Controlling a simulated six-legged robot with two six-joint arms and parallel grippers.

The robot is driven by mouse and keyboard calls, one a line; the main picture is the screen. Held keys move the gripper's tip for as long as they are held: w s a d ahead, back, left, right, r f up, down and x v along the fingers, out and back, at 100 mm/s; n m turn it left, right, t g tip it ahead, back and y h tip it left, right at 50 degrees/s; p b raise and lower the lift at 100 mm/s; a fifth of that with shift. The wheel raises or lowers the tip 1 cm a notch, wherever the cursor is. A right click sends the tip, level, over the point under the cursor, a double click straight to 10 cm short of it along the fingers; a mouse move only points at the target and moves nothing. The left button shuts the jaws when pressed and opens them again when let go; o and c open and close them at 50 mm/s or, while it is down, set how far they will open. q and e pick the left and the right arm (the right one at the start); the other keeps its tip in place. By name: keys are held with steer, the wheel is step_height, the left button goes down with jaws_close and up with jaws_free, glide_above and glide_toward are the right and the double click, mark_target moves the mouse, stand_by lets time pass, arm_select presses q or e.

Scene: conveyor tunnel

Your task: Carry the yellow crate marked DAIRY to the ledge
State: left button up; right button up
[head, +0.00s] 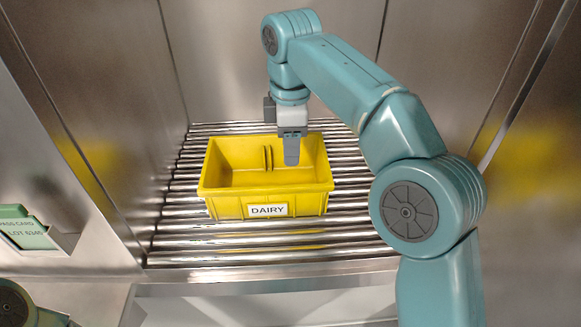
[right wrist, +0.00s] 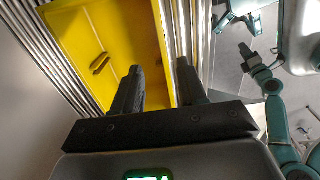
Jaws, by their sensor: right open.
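The yellow crate marked DAIRY (head: 268,211) sits upright on the metal rollers, its label facing me. It looks empty. My right gripper (head: 291,150) points down at the crate's far right part in the head view, open. In the right wrist view, my right gripper (right wrist: 160,85) has one finger over the yellow crate (right wrist: 80,30) and the other beyond its edge, over the rollers. Whether the fingers touch the crate, I cannot tell. My left gripper (right wrist: 248,52) seems to be the small dark arm end there; its jaws are too small to read. I cannot identify the ledge for certain.
The rollers (head: 230,246) lie between steel tunnel walls (head: 100,95) (head: 450,70). A steel edge (head: 270,276) runs along the front. A green card (head: 25,229) sits in a holder at the left. Bare rollers show around the crate.

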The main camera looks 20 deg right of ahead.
steer(key=b, duration=0.2)
glide_toward(290, 194)
steer(key=f, duration=0.3)
steer(key=f+b, duration=0.1)
steer(key=f, duration=0.6)
steer(key=shift+w+d+f, duration=0.1)
steer(key=shift+w+f, duration=0.15)
steer(key=shift+w, duration=0.05)
steer(key=shift+s, duration=0.1)
steer(key=shift+c, duration=0.3)
steer(key=c, duration=0.5)
jaws_close()
